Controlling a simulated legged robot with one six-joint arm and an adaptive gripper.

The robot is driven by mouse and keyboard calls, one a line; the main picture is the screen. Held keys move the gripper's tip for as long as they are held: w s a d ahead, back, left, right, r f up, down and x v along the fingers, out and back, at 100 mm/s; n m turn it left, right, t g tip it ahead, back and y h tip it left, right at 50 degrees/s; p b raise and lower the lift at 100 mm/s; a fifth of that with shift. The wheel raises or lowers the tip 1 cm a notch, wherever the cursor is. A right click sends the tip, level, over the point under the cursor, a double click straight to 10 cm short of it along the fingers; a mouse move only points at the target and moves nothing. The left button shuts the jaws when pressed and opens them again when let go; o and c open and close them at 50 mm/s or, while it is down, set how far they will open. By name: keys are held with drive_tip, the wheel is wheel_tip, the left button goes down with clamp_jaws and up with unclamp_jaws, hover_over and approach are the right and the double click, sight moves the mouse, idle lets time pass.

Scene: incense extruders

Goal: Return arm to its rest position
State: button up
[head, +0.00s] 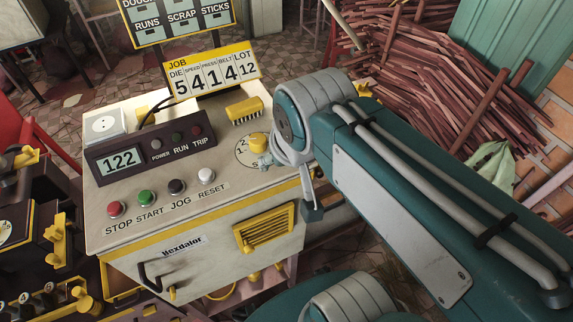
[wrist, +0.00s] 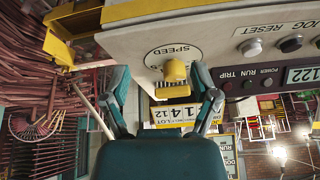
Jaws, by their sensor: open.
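My gripper (wrist: 160,78) is open and empty, with its two fingers spread at either side in the upside-down wrist view. The yellow speed knob (wrist: 175,72) shows between the fingers in that view; I see no contact. In the head view the same knob (head: 258,143) stands on the right of the control console's top (head: 215,160), just left of my wrist. My gripper is partly hidden there behind my own wrist. My arm reaches in from the lower right.
The console carries a display reading 122 (head: 121,160) and STOP (head: 115,209), START, JOG and RESET buttons. A job sign (head: 212,72) stands behind. Dark machinery (head: 40,225) is at left. Piled reddish sticks (head: 440,75) lie at upper right.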

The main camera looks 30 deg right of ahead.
drive_tip(key=shift+s+f+n+t, duration=0.3)
drive_tip(key=shift+s+f+n, duration=0.4)
idle(0.4)
